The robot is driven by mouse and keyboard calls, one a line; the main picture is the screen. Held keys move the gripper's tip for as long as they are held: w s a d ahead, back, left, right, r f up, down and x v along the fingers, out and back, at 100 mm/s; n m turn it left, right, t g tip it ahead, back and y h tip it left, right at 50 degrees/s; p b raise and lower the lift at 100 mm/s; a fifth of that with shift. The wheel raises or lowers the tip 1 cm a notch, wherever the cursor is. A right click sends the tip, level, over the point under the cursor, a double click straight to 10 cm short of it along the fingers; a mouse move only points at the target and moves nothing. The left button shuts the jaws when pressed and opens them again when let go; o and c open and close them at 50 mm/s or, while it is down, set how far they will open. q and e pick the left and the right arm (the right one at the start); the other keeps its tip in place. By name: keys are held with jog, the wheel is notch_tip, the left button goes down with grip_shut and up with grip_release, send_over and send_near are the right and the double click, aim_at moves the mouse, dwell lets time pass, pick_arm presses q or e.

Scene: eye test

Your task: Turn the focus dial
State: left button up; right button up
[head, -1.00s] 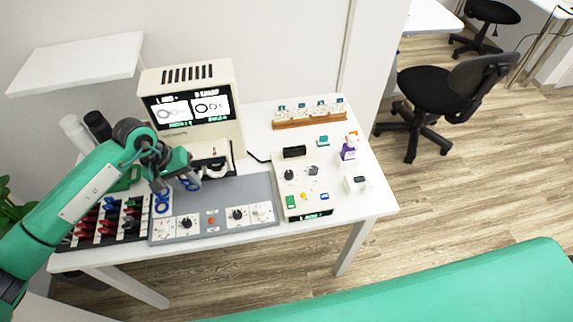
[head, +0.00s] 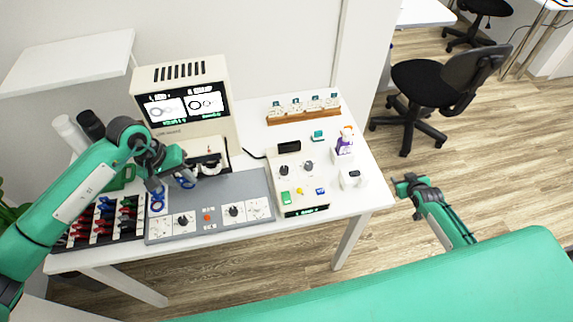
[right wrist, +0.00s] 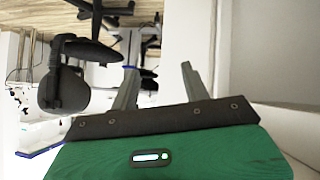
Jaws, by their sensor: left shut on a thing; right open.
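A grey control panel (head: 209,213) lies along the table's front, with a black dial on its left (head: 183,220) and another on its right (head: 233,211). The labels are too small to tell which dial is for focus. My left gripper (head: 172,184) is low over the panel's left end, apart from both panel dials, and shut on a small blue thing partly hidden by its fingers. My right gripper (head: 406,183) is open and empty, right of the table; its fingers show in the right wrist view (right wrist: 160,72).
A cream machine with a lit screen (head: 187,105) stands behind the panel. A black chair (head: 425,85) is beyond.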

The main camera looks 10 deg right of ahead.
jog(key=w+d+r+n+t, duration=0.15)
jog(key=w+r, duration=0.25)
jog(key=r, duration=0.6)
jog(key=w+r+t+y, duration=0.15)
jog(key=w+r, duration=0.35)
jog(key=r, duration=0.5)
jog(key=w+r+t, duration=0.2)
jog(key=w+r, duration=0.2)
jog(key=r, duration=0.6)
jog(key=w+a+r+n+y, duration=0.2)
jog(key=a+r, duration=0.4)
jog(key=n+g+y, duration=0.3)
jog(key=n+g, duration=0.9)
jog(key=g, duration=0.2)
send_near(284, 169)
jog(key=shift+m, duration=0.25)
jog(key=x, duration=0.8)
jog(key=shift+w+f, duration=0.1)
jog(key=shift+f, duration=0.15)
